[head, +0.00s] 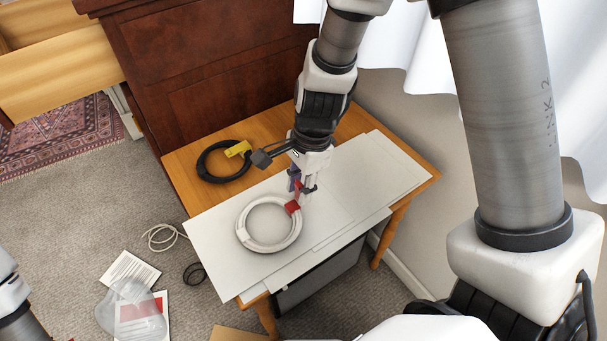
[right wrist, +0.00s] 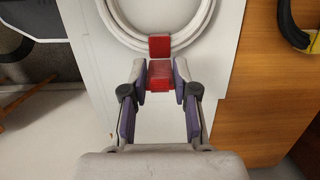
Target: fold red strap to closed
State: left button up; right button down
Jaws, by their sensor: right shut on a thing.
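The red strap (head: 292,207) is on the right side of a white coiled cable (head: 241,228) that lies on a white panel on the table. In the right wrist view the red strap (right wrist: 159,46) has one part on the coil's edge and another part between my fingertips. My right gripper (head: 302,187) is shut on that part, close beside the coil; it also shows in the right wrist view (right wrist: 160,78). In the head view the fingers partly hide the strap's end. Part of my left arm shows at the lower left edge, but its gripper is out of view.
A black coil (head: 205,176) with a yellow strap (head: 238,148) lies on the wooden table (head: 180,178) at the back left. White panels (head: 390,165) cover much of the tabletop. Papers, a clear bag and loose cables lie on the carpet. An open drawer (head: 60,75) is at upper left.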

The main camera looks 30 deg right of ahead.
aim_at(297, 185)
jog(key=shift+a+r+h+p, duration=0.2)
jog(key=shift+a+h+p, duration=0.1)
jog(key=shift+h+p, duration=0.45)
jog(key=shift+a+f+h, duration=0.1)
jog(key=shift+f+h, duration=0.1)
jog(key=shift+h, duration=0.05)
pick_arm(q)
notch_tip(297, 185, up, 2)
jog(key=shift+r, duration=0.2)
pick_arm(e)
jog(key=c, duration=0.9)
grip_release()
jog(key=shift+r, duration=0.5)
notch_tip(297, 185, up, 11)
